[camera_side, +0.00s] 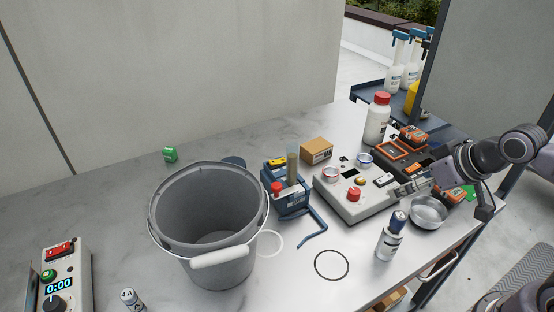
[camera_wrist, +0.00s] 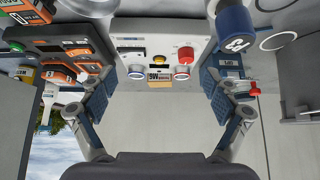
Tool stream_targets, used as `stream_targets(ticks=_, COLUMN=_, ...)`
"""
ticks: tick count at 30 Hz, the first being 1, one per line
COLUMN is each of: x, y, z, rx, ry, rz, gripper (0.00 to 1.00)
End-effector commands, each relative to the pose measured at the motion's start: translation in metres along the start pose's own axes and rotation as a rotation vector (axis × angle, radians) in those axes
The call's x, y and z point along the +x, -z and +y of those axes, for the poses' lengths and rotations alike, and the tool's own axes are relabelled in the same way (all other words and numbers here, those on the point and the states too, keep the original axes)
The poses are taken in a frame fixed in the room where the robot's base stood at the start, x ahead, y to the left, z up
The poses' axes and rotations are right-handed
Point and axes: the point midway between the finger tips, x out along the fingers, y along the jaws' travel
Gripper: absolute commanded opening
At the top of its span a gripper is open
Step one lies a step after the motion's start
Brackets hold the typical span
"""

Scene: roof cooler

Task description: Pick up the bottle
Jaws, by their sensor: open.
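A white bottle with a red cap (camera_side: 376,126) stands upright behind the grey control box in the side view. A smaller white bottle with a dark blue cap (camera_side: 389,245) stands upright near the table's front edge. A dark blue capped part at the upper right of the wrist view (camera_wrist: 236,30) looks like this smaller bottle. My gripper (camera_side: 418,187) reaches in from the right over the control box, apart from both bottles. In the wrist view my gripper (camera_wrist: 158,95) has its two fingers spread wide with nothing between them. I cannot tell the red-capped bottle in the wrist view.
The control box (camera_side: 347,208) has a red button and knobs. A metal bowl (camera_side: 428,211) sits right of the blue-capped bottle. A large grey bucket (camera_side: 216,260), a blue vise-like tool (camera_side: 291,203) and a cardboard box (camera_side: 316,150) stand left. Spray bottles (camera_side: 396,72) stand on a back shelf.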

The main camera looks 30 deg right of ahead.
Motion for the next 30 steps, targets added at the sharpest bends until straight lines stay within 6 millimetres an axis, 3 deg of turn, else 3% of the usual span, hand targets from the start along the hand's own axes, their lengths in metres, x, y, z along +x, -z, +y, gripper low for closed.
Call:
stream_targets(ticks=6, x=-0.001, y=0.003, z=0.001, rx=-0.015, ry=-0.003, rz=-0.003, gripper=0.88)
stream_targets(ticks=10, x=-0.005, y=0.024, z=0.006, rx=-0.105, ry=-0.019, rz=-0.023, gripper=0.88)
stream_targets(ticks=20, x=-0.008, y=0.121, z=0.041, rx=-0.591, ry=-0.073, rz=-0.157, gripper=0.88)
stream_targets(ticks=30, x=0.019, y=0.209, z=0.087, rx=-1.097, ry=-0.057, rz=-0.337, gripper=0.88)
